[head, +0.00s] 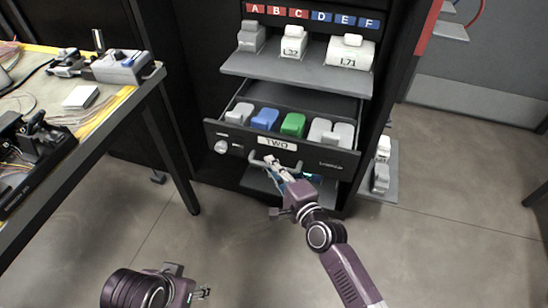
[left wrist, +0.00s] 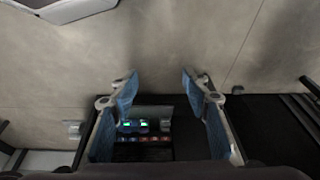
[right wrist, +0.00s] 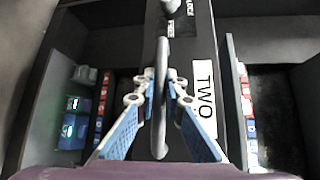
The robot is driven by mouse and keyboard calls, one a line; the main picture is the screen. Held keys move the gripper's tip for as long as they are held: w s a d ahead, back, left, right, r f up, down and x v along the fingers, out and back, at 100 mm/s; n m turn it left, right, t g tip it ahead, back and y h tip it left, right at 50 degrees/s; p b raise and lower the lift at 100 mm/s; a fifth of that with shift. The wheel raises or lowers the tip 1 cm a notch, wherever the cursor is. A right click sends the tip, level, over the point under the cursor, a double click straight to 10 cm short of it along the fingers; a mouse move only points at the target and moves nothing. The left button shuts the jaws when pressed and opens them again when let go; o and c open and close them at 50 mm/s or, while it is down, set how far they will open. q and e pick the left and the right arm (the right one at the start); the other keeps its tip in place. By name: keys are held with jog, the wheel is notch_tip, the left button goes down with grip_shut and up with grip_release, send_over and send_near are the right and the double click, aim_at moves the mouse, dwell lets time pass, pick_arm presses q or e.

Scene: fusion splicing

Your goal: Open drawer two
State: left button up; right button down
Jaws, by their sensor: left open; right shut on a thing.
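Drawer two (head: 240,135) is a black drawer in the cabinet, pulled partway out, with a white "TWO" label (head: 275,142) on its front. Inside it sit grey, blue, green and white items. My right gripper (head: 272,165) is shut on the drawer handle (head: 293,168); in the right wrist view the fingers (right wrist: 157,95) are on both sides of the handle bar (right wrist: 161,120). My left gripper (head: 203,292) is low at the bottom of the head view, away from the cabinet. In the left wrist view its fingers (left wrist: 158,88) are wide apart with nothing between them.
Above the drawer a grey shelf (head: 290,70) holds white and grey items under lettered labels A to F. A workbench (head: 130,95) with tools and fibres stands at the left. A low shelf (head: 378,185) with white items is right of the cabinet. The floor in front is clear.

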pick_arm(q)
jog(key=shift+x, duration=0.8)
pick_arm(e)
jog(key=shift+s+a, duration=0.15)
jog(key=shift+s, duration=0.45)
pick_arm(q)
jog(key=shift+s, duration=0.15)
pick_arm(e)
jog(key=c, duration=2)
grip_release()
jog(key=v, duration=1.2)
jog(key=shift+a+f, duration=0.1)
